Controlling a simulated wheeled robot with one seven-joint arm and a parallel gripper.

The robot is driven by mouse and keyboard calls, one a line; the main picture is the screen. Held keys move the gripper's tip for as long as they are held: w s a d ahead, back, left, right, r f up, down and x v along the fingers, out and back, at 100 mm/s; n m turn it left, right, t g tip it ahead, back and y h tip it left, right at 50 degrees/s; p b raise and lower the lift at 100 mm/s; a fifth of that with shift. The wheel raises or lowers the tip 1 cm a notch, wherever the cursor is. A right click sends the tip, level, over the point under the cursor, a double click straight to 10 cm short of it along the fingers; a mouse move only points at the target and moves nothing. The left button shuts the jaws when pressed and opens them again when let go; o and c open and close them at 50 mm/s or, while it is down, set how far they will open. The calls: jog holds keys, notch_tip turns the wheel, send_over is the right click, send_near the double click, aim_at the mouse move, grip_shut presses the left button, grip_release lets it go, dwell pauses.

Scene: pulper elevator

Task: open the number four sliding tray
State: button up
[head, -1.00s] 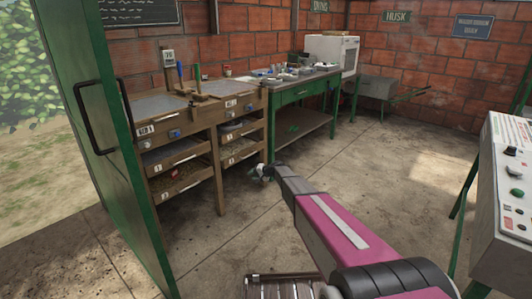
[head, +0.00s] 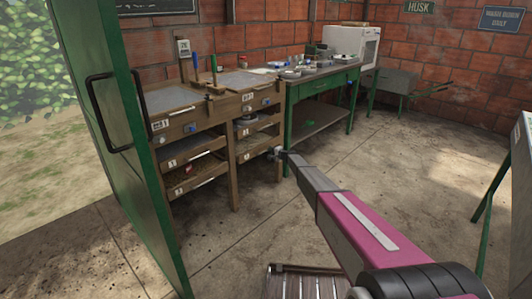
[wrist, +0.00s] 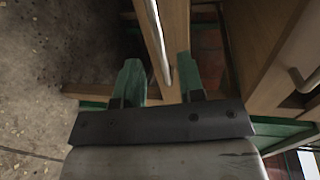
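The wooden bench on the left has two columns of sliding trays with small number plates. The lower tray of the right column (head: 257,147) looks shut; its number is too small to read surely, so I cannot tell if it is number four. My gripper (head: 276,154) is at the right end of that tray's front. In the wrist view my gripper (wrist: 156,75) has its two green fingers apart. A metal bar handle (wrist: 157,42) on a wooden front runs between the fingertips. I cannot tell whether the fingers touch it.
A green door (head: 120,150) stands at the left. A green table (head: 322,83) with small items adjoins the bench. A white machine (head: 350,45) stands behind it. The concrete floor (head: 400,160) to the right is clear.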

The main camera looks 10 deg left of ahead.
jog(key=x, duration=0.5)
grip_shut()
jog(key=f+v, duration=0.3)
jog(key=v, duration=1.3)
jog(key=d+f+v, duration=0.1)
jog(key=f+v, duration=0.2)
jog(key=v, duration=1.4)
jog(key=shift+s+d, duration=0.25)
jog(key=shift+s, duration=0.35)
jog(key=shift+f, duration=0.1)
grip_release()
